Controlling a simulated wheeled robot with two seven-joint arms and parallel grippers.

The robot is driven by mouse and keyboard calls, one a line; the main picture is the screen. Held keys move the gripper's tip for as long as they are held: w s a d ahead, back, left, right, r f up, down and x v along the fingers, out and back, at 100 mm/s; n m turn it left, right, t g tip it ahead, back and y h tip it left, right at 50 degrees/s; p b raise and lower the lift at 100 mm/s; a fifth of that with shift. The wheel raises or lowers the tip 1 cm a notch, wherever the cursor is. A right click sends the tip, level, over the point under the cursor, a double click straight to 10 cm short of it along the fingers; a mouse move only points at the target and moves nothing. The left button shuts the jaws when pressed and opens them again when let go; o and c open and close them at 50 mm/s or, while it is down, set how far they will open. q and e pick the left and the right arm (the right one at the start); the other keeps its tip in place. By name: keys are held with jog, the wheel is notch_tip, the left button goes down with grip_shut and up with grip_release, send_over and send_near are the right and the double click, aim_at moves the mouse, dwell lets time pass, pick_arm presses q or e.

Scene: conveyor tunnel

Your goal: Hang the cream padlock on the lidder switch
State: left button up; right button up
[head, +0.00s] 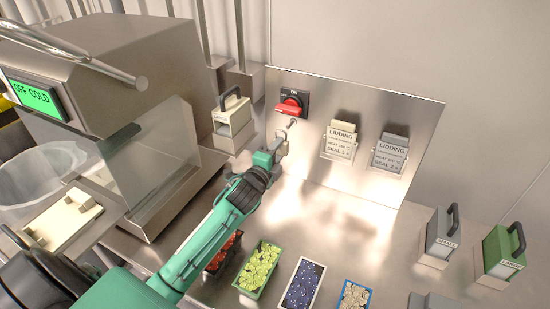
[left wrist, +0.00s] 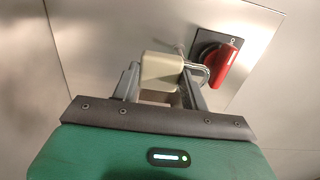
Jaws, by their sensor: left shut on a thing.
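The lidder switch has a red handle (head: 289,106) on a dark plate marked ON, fixed to the upright steel panel. It also shows in the left wrist view (left wrist: 228,65). My left gripper (head: 279,147) is just below the switch and shut on the cream padlock (left wrist: 160,70). The padlock's metal shackle points to the right in the wrist view and reaches the red handle's left edge. I cannot tell whether it touches the handle or passes through it. In the head view the gripper largely hides the padlock's body. My right gripper is not in view.
Two LIDDING tags, cream (head: 340,142) and grey (head: 389,153), hang on the panel to the right. A machine (head: 120,70) with a clear guard stands left. Several trays, including one of green pieces (head: 259,268), line the front. Handled blocks (head: 500,252) stand at right.

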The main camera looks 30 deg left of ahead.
pick_arm(q)
jog(key=shift+w+r, duration=0.1)
jog(key=shift+w, duration=0.25)
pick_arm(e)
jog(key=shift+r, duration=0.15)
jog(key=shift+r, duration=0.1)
pick_arm(q)
jog(key=shift+w, duration=0.15)
dwell(0.3)
